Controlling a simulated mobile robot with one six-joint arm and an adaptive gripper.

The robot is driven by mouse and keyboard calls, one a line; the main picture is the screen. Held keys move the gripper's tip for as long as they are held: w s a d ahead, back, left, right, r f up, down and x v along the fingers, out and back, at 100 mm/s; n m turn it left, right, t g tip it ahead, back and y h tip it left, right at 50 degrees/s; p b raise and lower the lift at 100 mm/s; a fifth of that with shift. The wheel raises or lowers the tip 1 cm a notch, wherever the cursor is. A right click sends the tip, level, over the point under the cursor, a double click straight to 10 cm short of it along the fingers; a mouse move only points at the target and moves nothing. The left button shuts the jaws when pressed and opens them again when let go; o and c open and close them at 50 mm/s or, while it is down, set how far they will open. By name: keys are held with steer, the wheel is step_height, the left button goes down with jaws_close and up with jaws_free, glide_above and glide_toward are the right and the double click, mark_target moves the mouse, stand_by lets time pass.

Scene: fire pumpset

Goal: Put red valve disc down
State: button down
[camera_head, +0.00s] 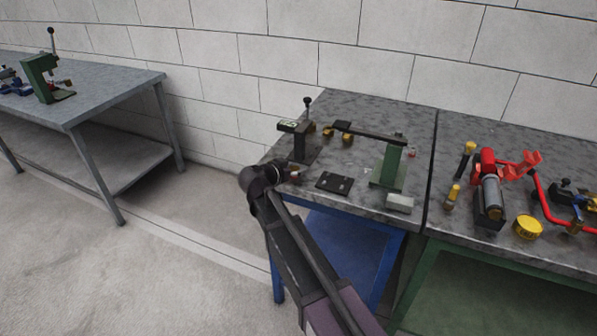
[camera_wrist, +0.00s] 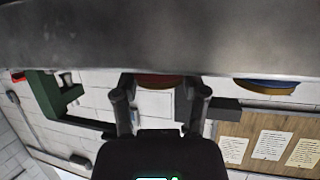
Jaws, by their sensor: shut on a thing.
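The red valve disc (camera_wrist: 160,81) shows as a dark red rounded edge between the two fingers of my gripper (camera_wrist: 160,92) in the wrist view. My gripper is shut on it. In that view, which looks inverted, the disc lies right against the grey tabletop (camera_wrist: 160,38); I cannot tell whether it touches. In the head view my gripper (camera_head: 287,173) is low at the left front edge of the marbled tabletop (camera_head: 350,104). Only a small bit of red (camera_head: 295,174) shows there, and my arm hides the rest.
A dark plate (camera_head: 334,182) lies right of my gripper. A black stand (camera_head: 300,143) and a green stand (camera_head: 390,165) are close behind and right. A grey block (camera_head: 400,202) lies at the front edge. A yellow-and-blue disc (camera_wrist: 265,86) shows beside my gripper in the wrist view.

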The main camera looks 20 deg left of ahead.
steer(key=shift+f, duration=0.1)
steer(key=shift+c, duration=0.6)
jaws_free()
steer(key=shift+s+r, duration=0.1)
steer(key=shift+r, duration=0.1)
steer(key=p+v, duration=0.4)
steer(key=v, duration=0.7)
steer(key=shift+s+p, duration=0.3)
steer(key=shift+s, duration=0.05)
steer(key=shift+a+r, duration=0.1)
steer(key=shift+a, duration=0.05)
